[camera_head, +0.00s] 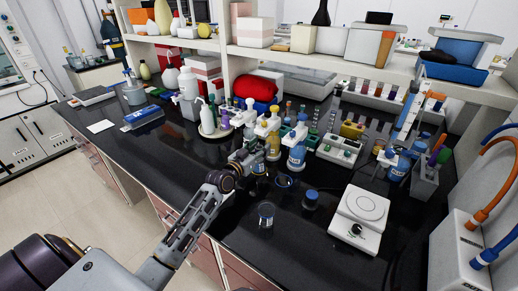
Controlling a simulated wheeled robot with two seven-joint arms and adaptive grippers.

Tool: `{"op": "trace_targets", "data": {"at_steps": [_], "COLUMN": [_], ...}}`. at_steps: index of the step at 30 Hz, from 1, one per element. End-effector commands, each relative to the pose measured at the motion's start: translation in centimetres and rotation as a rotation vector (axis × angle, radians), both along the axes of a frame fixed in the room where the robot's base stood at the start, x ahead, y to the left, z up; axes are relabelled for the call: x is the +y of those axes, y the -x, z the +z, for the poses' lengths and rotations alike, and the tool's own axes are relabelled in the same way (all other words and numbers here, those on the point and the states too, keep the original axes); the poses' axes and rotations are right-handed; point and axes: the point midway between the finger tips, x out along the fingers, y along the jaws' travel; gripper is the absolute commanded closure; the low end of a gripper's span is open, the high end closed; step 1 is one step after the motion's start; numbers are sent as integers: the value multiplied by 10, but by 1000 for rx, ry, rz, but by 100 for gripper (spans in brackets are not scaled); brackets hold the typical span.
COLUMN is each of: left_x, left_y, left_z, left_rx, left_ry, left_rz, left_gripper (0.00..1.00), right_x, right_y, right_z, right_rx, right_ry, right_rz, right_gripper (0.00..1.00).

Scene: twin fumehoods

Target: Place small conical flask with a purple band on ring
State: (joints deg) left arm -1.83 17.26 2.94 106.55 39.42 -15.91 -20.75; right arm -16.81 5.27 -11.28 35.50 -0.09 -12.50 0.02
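My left arm comes in from the lower left, and its gripper (250,157) is over the middle of the black bench, beside the blue-labelled bottles. The fingers are small and dark against the clutter, so I cannot tell whether they hold anything. A small clear glass vessel (266,214) stands near the front edge, in front of the gripper; its shape and any purple band are too small to make out. A dark blue ring (284,181) lies on the bench to the right of the gripper. My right gripper is not in view.
A white balance or hotplate (359,218) stands right of a small blue-topped container (310,200). A blue-labelled wash bottle (297,146) and a test tube rack (340,149) crowd the space behind. The black bench (165,160) is clear at the front left.

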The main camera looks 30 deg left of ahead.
Motion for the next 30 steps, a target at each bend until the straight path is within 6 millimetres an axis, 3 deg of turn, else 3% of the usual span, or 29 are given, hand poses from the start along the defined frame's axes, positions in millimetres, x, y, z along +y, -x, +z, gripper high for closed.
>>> {"op": "trace_targets", "data": {"at_steps": [11,30], "left_x": [0,7], "left_y": [1,48], "left_z": [4,2], "left_rx": [0,1], "left_ry": [0,-1], "left_rz": [0,1], "left_gripper": [51,51], "right_x": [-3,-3], "right_y": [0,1], "right_z": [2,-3], "right_rx": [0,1], "right_ry": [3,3], "right_rz": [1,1], "right_gripper": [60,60]}}
